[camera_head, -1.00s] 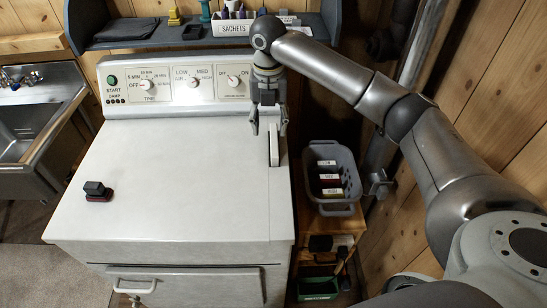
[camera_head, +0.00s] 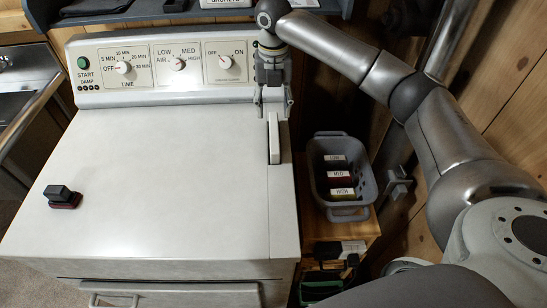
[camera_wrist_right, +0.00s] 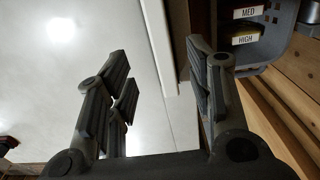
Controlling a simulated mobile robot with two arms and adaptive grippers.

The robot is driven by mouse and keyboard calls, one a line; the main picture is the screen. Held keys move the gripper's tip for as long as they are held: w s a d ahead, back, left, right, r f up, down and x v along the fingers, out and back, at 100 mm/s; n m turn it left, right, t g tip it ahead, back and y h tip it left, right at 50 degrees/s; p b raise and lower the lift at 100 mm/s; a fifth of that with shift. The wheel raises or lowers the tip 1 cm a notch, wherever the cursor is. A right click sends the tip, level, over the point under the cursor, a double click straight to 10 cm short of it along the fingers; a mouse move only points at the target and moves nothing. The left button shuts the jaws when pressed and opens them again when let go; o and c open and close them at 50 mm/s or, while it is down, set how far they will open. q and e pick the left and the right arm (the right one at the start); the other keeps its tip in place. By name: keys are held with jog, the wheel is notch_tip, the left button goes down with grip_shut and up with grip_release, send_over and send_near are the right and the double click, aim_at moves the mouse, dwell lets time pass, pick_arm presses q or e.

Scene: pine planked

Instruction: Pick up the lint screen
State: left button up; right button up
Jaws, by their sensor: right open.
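What I take to be the lint screen (camera_head: 274,142) is a narrow pale upright piece with a dark edge. It sits in the dryer's white top, near the right side. My right gripper (camera_head: 274,104) hangs open at its far end, one finger to either side of that end in the picture. Whether the fingers touch it I cannot tell. My left gripper is not in view.
A control panel (camera_head: 150,68) with knobs stands behind the gripper. A small dark block with a red base (camera_head: 64,197) lies on the left of the dryer top (camera_head: 160,190). A grey basket (camera_head: 349,211) with labelled items stands on a wooden stand at right. The dryer top's middle is clear.

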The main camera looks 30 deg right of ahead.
aim_at(274, 131)
jog(key=f, duration=0.3)
jog(key=shift+s+a+f+p, duration=0.1)
jog(key=shift+s+f+p, duration=0.05)
jog(key=shift+s+p, duration=0.2)
jog(key=shift+f+p, duration=0.3)
jog(key=shift+f, duration=0.3)
jog(key=f, duration=0.1)
jog(key=f+p, duration=0.1)
jog(key=f, duration=0.1)
jog(key=shift+s+f, duration=0.2)
jog(key=shift+f, duration=0.55)
grip_shut()
